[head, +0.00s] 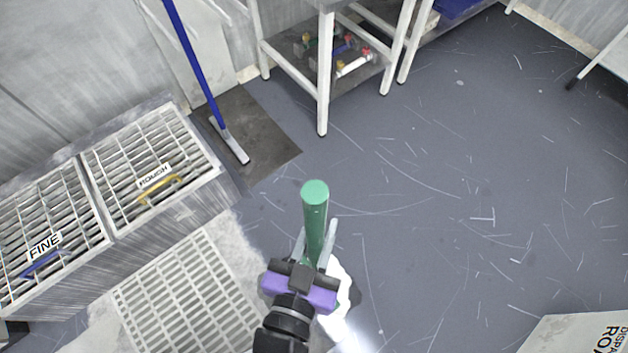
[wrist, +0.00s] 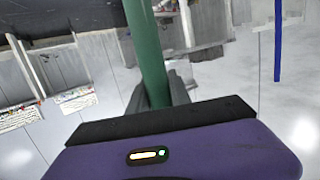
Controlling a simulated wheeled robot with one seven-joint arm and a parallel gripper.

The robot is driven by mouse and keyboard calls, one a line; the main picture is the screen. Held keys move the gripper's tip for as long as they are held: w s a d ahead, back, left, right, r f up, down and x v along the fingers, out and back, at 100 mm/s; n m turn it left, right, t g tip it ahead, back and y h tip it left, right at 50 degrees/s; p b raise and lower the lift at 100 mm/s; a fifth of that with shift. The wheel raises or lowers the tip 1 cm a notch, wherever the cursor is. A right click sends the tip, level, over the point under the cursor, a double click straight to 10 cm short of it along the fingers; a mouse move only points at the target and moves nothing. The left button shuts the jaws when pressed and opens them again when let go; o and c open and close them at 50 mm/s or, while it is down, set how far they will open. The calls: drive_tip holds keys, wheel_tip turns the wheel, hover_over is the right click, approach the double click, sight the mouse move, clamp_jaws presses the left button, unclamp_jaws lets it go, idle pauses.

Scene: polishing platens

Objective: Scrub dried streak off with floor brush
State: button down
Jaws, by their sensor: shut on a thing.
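My gripper (head: 316,252) is shut on the green handle (head: 314,205) of what looks like the floor brush. The handle's rounded top points up towards the head camera. In the wrist view the green handle (wrist: 147,55) rises between my gripper's fingers (wrist: 160,92). The brush head and bristles are hidden in both views, so I cannot tell whether they touch the floor. A bright white patch (head: 338,290) shows on the floor beside and partly behind my gripper. It may be the dried streak or glare; I cannot tell which.
Grated basins labelled FINE (head: 45,246) and ROUGH (head: 154,177) stand at left, with a floor grate (head: 188,292) before them. A blue-handled squeegee (head: 196,70) leans near a dark mat (head: 262,135). A white-legged table (head: 324,80) stands behind. Scratched grey floor (head: 460,200) is open at right.

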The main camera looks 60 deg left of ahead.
drive_tip(key=shift+r, duration=0.15)
drive_tip(key=w+p, duration=0.1)
drive_tip(key=w+a+p, duration=0.1)
drive_tip(key=w, duration=0.1)
drive_tip(key=shift+w+r, duration=0.15)
drive_tip(key=shift+w, duration=0.1)
idle(0.5)
drive_tip(key=shift+w+a+f+p, duration=0.2)
drive_tip(key=shift+w+p, duration=0.15)
drive_tip(key=shift+w, duration=0.5)
drive_tip(key=shift+w+a+f+p, duration=0.15)
drive_tip(key=shift+w+p, duration=0.2)
drive_tip(key=shift+w, duration=0.5)
drive_tip(key=shift+r, duration=0.1)
